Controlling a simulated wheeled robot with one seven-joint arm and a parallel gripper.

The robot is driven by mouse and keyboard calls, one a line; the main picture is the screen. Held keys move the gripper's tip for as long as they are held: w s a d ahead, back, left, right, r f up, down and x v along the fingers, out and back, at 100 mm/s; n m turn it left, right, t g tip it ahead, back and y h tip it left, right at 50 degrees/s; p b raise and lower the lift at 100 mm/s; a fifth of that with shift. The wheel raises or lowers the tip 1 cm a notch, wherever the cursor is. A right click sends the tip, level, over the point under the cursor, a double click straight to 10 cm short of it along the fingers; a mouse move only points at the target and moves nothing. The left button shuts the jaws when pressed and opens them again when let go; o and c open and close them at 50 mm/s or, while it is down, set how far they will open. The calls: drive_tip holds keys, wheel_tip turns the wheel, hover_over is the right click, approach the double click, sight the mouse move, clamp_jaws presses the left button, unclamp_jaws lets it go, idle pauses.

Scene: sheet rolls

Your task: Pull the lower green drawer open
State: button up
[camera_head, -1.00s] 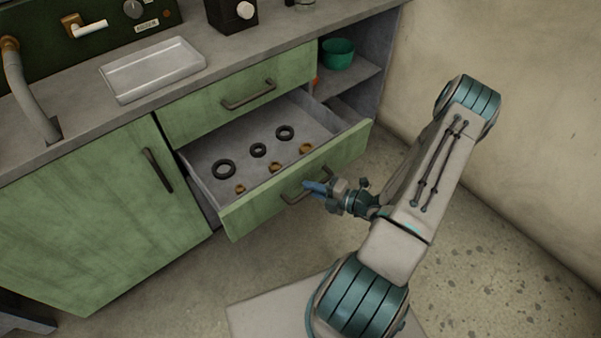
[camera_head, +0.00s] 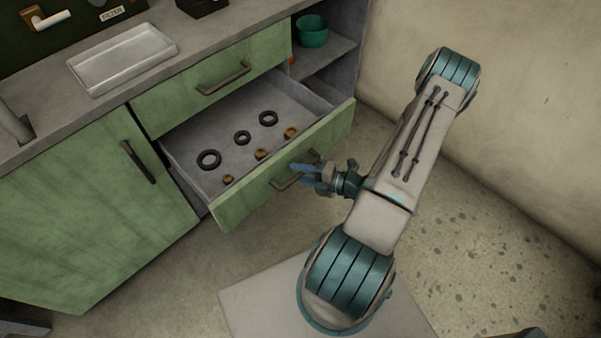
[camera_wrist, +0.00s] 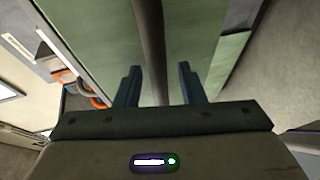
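The lower green drawer (camera_head: 240,199) is pulled well out of the cabinet, with its inside in plain view. Its dark bar handle (camera_head: 284,184) is on the front panel. My gripper (camera_head: 306,173) is at the right part of this handle. In the wrist view the handle (camera_wrist: 151,45) runs between the two fingers of my gripper (camera_wrist: 158,84), with a gap on each side, so the fingers are open around it and not clamped. The exact depth of the fingers past the bar cannot be told.
Three black rings (camera_head: 209,160) and three small brown pieces (camera_head: 261,154) lie in the drawer. The upper drawer (camera_head: 180,104) is shut, as is the cabinet door (camera_head: 85,215). A green bowl (camera_head: 313,36) stands on an open shelf. Floor in front is clear.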

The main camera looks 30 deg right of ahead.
drive_tip(key=shift+d, duration=0.1)
drive_tip(key=p+v, duration=0.1)
drive_tip(key=v, duration=1.2)
drive_tip(key=shift+s+d+p, duration=0.15)
drive_tip(key=shift+s+p, duration=0.15)
drive_tip(key=a+r+m+g+h+p, duration=0.3)
drive_tip(key=a+r+m+p, duration=0.2)
drive_tip(key=r, duration=1)
drive_tip(key=a+r+m+g+h+p, duration=0.3)
drive_tip(key=a+r+m+p, duration=0.3)
drive_tip(key=r+m, duration=0.6)
drive_tip(key=a+r+m+g+h+p, duration=0.3)
drive_tip(key=a+r+m, duration=0.4)
drive_tip(key=r, duration=1.3)
drive_tip(key=m+h+p, duration=0.1)
drive_tip(key=p, duration=0.1)
drive_tip(key=shift+s+p, duration=0.35)
